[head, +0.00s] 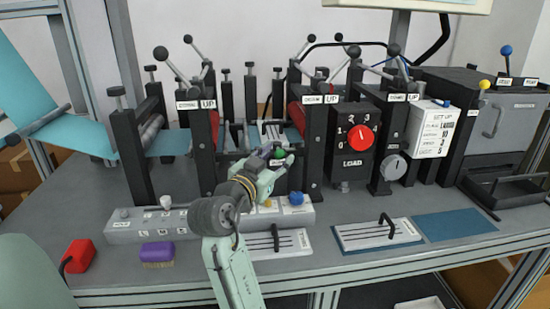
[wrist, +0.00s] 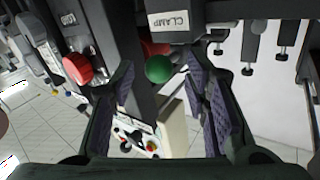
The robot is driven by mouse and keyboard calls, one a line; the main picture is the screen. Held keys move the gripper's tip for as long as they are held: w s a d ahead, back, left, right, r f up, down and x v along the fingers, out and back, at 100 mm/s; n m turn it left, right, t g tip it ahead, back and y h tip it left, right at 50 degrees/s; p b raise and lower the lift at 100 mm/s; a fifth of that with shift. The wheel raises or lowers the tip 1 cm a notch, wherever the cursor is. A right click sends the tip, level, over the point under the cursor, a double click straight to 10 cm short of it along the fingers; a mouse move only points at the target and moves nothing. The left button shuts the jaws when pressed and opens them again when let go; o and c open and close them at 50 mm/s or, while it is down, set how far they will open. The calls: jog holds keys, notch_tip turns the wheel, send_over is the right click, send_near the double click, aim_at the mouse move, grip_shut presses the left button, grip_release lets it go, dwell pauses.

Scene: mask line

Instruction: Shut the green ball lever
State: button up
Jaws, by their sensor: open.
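The green ball (wrist: 159,68) shows in the wrist view, just below a white CLAMP label (wrist: 168,22). It appears between the two dark padded fingers of my gripper (wrist: 160,75), which are apart, with a visible gap on each side. I cannot tell how far beyond the fingertips the ball is. The lever's shaft is mostly hidden. In the head view my gripper (head: 281,160) is in front of the middle of the machine, between the dark uprights. My gripper and arm cover much of that area, and I cannot clearly make out the green ball there.
A LOAD box (head: 352,155) with a red dial stands right of my gripper. Black-knobbed levers rise above and behind. A low grey panel (head: 125,229) with a blue knob lies below. A purple brush (head: 158,254) and a red object (head: 78,256) lie front left.

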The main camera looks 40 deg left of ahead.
jog(key=shift+s, duration=0.1)
jog(key=v, duration=1.2)
jog(key=shift+r, duration=0.1)
